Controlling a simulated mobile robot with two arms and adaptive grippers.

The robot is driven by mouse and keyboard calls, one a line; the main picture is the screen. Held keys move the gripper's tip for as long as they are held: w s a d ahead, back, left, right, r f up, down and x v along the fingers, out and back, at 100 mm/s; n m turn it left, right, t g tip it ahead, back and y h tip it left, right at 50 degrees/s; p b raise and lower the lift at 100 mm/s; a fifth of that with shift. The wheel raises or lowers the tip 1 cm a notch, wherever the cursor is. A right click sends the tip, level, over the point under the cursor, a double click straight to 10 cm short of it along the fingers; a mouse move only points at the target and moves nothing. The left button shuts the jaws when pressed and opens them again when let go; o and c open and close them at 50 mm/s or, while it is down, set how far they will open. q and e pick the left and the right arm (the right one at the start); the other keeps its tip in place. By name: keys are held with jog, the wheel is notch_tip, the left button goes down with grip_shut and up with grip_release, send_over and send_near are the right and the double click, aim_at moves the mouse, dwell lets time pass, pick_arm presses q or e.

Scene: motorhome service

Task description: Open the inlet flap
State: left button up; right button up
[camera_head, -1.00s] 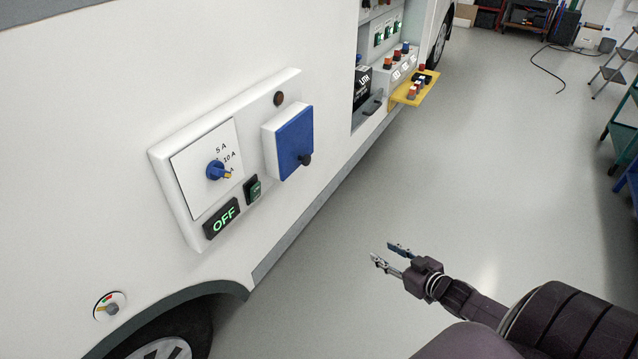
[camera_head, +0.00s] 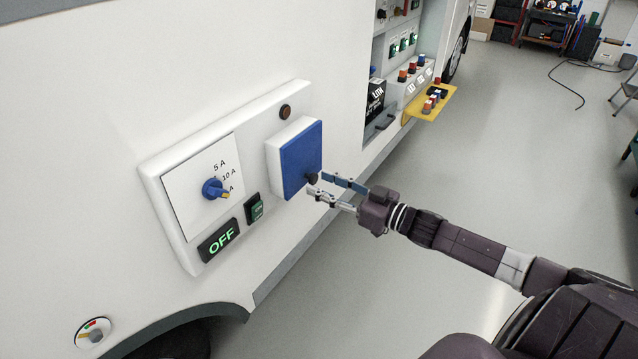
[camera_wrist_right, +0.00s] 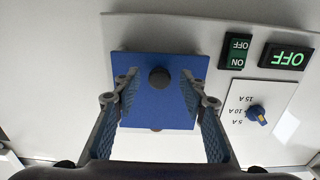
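The inlet flap (camera_head: 302,160) is a blue square cover on a white box on the motorhome's side panel. It is closed and has a dark round knob (camera_head: 312,178) near its lower edge. My right gripper (camera_head: 316,184) is open, with its fingertips close to the knob. In the right wrist view the blue flap (camera_wrist_right: 165,108) fills the middle, and its knob (camera_wrist_right: 159,79) sits between and beyond the spread fingers (camera_wrist_right: 160,95). My left gripper is not in view.
Left of the flap is a white panel with a blue dial (camera_head: 213,189), a lit OFF display (camera_head: 219,241) and a green switch (camera_head: 254,208). An open service bay with a yellow shelf (camera_head: 430,106) lies farther along.

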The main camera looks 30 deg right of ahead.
jog(key=shift+x, duration=0.85)
jog(key=shift+c, duration=0.3)
grip_shut()
